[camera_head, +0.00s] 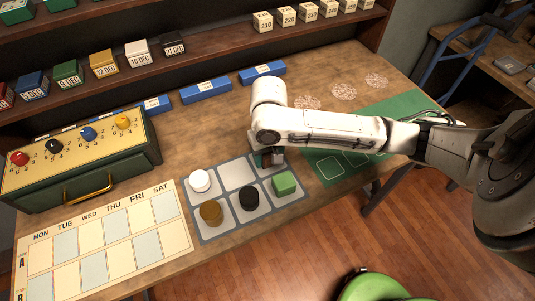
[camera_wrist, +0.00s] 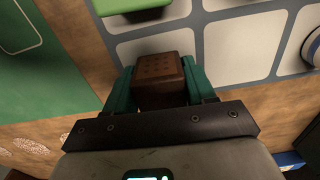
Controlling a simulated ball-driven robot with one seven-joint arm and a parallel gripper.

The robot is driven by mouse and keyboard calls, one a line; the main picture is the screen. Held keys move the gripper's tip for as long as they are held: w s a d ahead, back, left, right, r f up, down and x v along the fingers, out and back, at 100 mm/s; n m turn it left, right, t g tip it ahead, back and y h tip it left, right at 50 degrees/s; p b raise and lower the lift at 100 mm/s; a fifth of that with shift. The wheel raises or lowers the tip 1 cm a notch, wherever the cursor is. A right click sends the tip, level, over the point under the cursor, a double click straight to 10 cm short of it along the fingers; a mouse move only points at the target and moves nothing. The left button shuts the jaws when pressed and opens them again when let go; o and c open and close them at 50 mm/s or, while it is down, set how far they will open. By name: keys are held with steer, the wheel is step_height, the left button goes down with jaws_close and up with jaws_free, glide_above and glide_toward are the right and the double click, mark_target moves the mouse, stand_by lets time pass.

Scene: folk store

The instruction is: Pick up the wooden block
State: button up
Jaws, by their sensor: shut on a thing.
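The wooden block (camera_wrist: 160,78) is dark brown with small dots on its top. In the wrist view it sits between the two green fingers of my gripper (camera_wrist: 160,90), which is shut on it. In the head view my gripper (camera_head: 268,158) points down over the back right cell of the grey sorting mat (camera_head: 222,228); the block is mostly hidden there by the fingers and arm. I cannot tell whether the block touches the mat.
On the mat stand a white piece (camera_head: 200,180), a brown-gold cylinder (camera_head: 211,212), a black cylinder (camera_head: 249,197) and a green block (camera_head: 284,183). A calendar board (camera_head: 105,240), a knob box (camera_head: 85,165) and a green mat (camera_head: 345,158) lie around. Shelves (camera_head: 205,55) rise behind.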

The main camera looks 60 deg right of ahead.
steer(key=c, duration=0.4)
steer(key=shift+o, duration=0.2)
steer(key=shift+r, duration=0.1)
steer(key=shift+r, duration=0.45)
step_height(320, 180, up, 2)
steer(key=shift+r+p, duration=0.25)
steer(key=shift+p, duration=0.05)
steer(key=s+r+p, duration=0.2)
steer(key=s+r, duration=0.2)
steer(key=s, duration=0.3)
steer(key=s+d+r+p, duration=0.1)
steer(key=s+r+p, duration=0.1)
steer(key=s+r, duration=0.3)
steer(key=shift+s+d+r+p, duration=0.25)
steer(key=shift+s+p, duration=0.15)
steer(key=shift+s, duration=0.6)
